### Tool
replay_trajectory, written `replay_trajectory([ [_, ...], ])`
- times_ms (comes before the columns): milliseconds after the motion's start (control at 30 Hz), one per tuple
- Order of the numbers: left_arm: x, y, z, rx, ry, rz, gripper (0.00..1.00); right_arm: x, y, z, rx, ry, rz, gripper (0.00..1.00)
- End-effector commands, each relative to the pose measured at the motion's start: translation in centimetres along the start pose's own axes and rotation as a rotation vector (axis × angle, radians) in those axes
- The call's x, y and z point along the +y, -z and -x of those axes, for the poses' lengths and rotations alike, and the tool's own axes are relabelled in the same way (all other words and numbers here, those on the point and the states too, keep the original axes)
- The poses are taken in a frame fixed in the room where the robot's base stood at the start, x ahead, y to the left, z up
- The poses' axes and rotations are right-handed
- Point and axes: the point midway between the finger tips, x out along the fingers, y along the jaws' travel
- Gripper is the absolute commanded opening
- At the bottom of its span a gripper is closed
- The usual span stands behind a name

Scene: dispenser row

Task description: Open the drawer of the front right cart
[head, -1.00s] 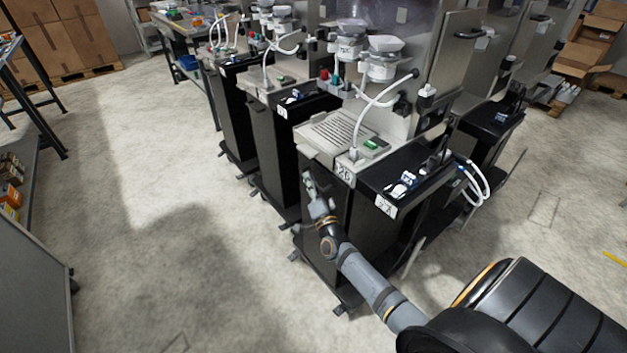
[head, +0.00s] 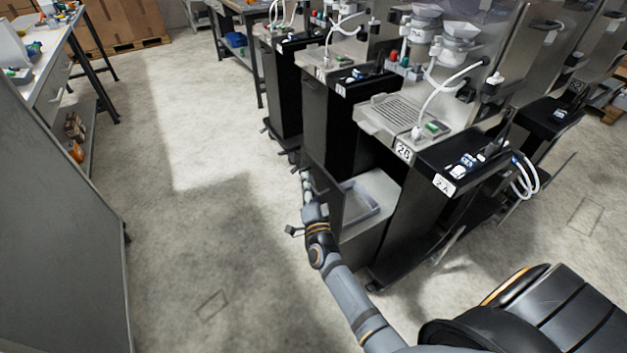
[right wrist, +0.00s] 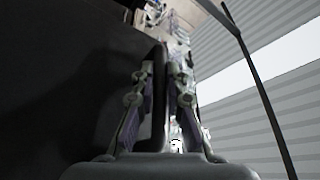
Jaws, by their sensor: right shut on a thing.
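The front right cart (head: 415,194) is black with a steel top and carries the number labels 26 and 27. Its drawer (head: 362,199) stands pulled out toward the left, and its pale inside shows a tray. My right gripper (head: 306,184) is at the drawer's outer front face. In the right wrist view my right gripper (right wrist: 158,95) has its two fingers on either side of the upright dark handle bar (right wrist: 158,85), shut on it. The dark drawer front (right wrist: 60,90) fills the left of that view. My left gripper is not in view.
More black carts (head: 278,95) stand in a row behind, with white cups and tubes above. A grey cabinet (head: 60,230) stands at the left. The floor (head: 210,190) between it and the carts is clear.

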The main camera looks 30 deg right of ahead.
Motion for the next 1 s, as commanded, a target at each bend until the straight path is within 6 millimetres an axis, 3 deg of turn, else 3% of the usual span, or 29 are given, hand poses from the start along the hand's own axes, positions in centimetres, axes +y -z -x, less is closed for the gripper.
replay_trajectory([
  [333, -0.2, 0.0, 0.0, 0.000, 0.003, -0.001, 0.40, 0.0, -0.1, 0.1, -0.002, -0.002, 0.001, 0.00],
  [367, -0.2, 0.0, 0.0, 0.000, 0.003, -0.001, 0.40, 0.0, -0.1, 0.1, -0.002, -0.002, 0.001, 0.15],
  [533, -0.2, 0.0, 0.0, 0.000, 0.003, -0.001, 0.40, 0.0, -0.1, 0.1, -0.001, -0.001, 0.000, 0.36],
  [833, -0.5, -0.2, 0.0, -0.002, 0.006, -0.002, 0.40, 0.0, -0.1, 0.3, -0.001, -0.001, 0.000, 0.36],
  [1000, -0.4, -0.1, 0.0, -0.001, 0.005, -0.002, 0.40, 0.1, -0.1, 3.0, -0.003, -0.005, 0.000, 0.36],
])
